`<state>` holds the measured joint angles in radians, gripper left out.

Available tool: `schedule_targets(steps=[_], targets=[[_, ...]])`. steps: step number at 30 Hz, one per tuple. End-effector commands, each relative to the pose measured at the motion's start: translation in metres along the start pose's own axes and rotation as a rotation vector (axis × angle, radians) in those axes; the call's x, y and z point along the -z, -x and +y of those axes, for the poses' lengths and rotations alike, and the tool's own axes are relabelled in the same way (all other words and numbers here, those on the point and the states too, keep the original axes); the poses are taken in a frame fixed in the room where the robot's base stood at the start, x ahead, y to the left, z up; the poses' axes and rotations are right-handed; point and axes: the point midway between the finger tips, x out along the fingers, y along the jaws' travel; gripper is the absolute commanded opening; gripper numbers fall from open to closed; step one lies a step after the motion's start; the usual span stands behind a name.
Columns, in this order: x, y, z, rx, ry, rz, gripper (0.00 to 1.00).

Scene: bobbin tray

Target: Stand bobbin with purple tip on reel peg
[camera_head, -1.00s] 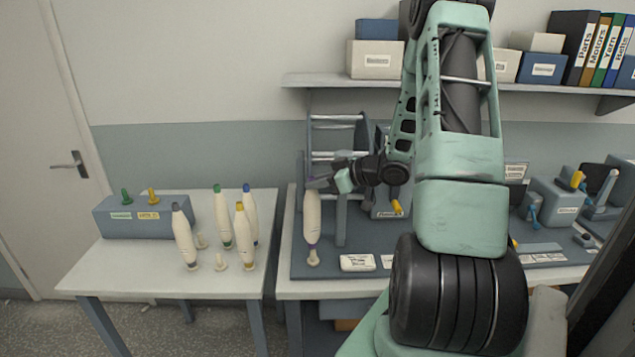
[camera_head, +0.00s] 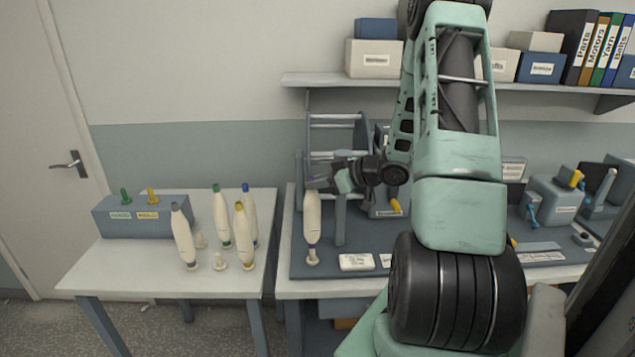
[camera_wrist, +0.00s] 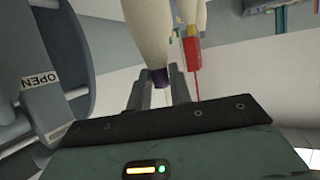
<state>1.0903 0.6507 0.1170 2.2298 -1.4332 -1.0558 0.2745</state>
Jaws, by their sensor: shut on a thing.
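My gripper (camera_head: 318,184) is shut on the top end of a cream bobbin (camera_head: 312,217) at the left end of the right-hand bench. The wrist view shows its purple tip (camera_wrist: 157,77) between my fingers (camera_wrist: 157,92). The bobbin hangs close to upright, its lower end at the pale reel peg (camera_head: 313,258). The peg's upper part is hidden, and I cannot tell whether the bobbin bears fully on it.
The left table (camera_head: 130,272) holds bobbins with grey, green, blue and yellow tips, and bare pegs. A blue-grey post (camera_head: 340,220) stands just right of the held bobbin.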

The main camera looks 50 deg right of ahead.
Motion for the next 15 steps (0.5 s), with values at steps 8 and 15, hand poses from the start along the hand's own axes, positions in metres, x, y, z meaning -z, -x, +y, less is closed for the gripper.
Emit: schedule_targets(steps=[8,15], targets=[[-0.008,-0.004,0.0,0.0,0.0,0.0,0.0],[-0.014,-0.006,0.0,0.0,-0.001,0.0,0.0]])
